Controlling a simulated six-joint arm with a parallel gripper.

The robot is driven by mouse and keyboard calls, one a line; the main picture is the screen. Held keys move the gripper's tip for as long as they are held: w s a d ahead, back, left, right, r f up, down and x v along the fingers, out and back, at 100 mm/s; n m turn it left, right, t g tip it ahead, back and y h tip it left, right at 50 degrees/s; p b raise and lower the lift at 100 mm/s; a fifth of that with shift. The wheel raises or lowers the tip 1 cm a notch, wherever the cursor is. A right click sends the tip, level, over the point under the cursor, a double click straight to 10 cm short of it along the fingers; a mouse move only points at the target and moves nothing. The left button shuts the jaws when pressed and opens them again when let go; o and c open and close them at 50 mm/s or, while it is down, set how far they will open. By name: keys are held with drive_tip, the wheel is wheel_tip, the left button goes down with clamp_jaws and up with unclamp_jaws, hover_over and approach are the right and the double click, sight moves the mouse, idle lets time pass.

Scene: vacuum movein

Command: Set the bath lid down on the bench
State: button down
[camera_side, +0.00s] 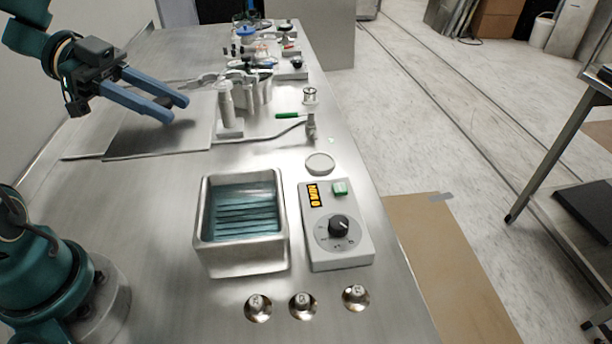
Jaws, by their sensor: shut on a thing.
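The bath lid (165,138) is a flat, thin steel sheet at the bench's upper left, below and around my fingertips. My gripper (174,110) has blue fingers and is shut on the lid; the grip point is hard to make out, and a gap shows between the fingers. The lid looks level and close to the steel bench (150,205); I cannot tell whether it touches. The open steel bath (243,259), with bluish liquid and ridged slats inside, stands nearer the camera, to the right of the lid.
A control box (345,257) with a knob and lit display stands right of the bath. A white bottle (226,108) and metal clamps stand just right of the lid. Bare bench lies between lid and bath.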

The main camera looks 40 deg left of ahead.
drive_tip(key=shift+a+r, duration=0.15)
drive_tip(key=shift+a, duration=0.2)
drive_tip(key=w+a+r+n+t+y, duration=0.3)
drive_tip(key=w+a+n+t, duration=0.15)
drive_tip(key=a, duration=0.55)
drive_tip(key=w+d+f, duration=0.7)
drive_tip(key=d+f, duration=0.1)
drive_tip(key=f, duration=0.3)
drive_tip(key=shift+d+f, duration=0.2)
drive_tip(key=shift+d, duration=0.1)
drive_tip(key=shift+f+g, duration=0.25)
drive_tip(key=shift+f, duration=0.35)
drive_tip(key=c, duration=0.6)
unclamp_jaws()
drive_tip(key=shift+r, duration=0.1)
